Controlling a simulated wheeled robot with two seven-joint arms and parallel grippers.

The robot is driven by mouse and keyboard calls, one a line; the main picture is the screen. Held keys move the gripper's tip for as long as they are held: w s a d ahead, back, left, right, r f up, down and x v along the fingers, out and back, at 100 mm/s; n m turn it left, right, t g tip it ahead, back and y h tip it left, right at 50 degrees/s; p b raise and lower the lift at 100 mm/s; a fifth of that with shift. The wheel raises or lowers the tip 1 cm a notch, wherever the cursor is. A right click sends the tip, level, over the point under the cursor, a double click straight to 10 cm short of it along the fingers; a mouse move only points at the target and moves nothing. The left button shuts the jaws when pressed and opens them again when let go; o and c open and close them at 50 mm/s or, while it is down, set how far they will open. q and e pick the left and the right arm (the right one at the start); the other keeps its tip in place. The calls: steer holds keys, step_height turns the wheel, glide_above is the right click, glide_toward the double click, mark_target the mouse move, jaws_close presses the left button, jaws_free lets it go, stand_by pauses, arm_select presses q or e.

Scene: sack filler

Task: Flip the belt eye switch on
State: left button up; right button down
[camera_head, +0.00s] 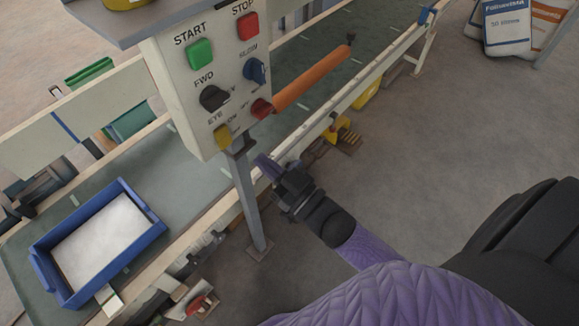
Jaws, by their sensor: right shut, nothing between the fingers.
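The control panel (181,88) is a pale box on a grey post. The label EYE is on its lower left, and a small yellow switch (222,137) sits beside it. I cannot tell which way the switch is set. A red control (261,108) is to its right, and a black FWD knob (213,98) is above it. My right gripper (264,164) is shut and empty, below and to the right of the yellow switch, apart from the panel in the picture. My left gripper is out of view.
A conveyor belt (178,172) runs behind the panel, with a blue tray (147,232) of white material on it. An orange bar (312,78) sticks out right of the panel. The panel's post (248,200) stands on the floor. Open floor (440,130) lies to the right.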

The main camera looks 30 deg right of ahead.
steer(key=s, duration=0.1)
steer(key=s+d, duration=0.1)
steer(key=s, duration=0.2)
steer(key=shift+s+d, duration=0.35)
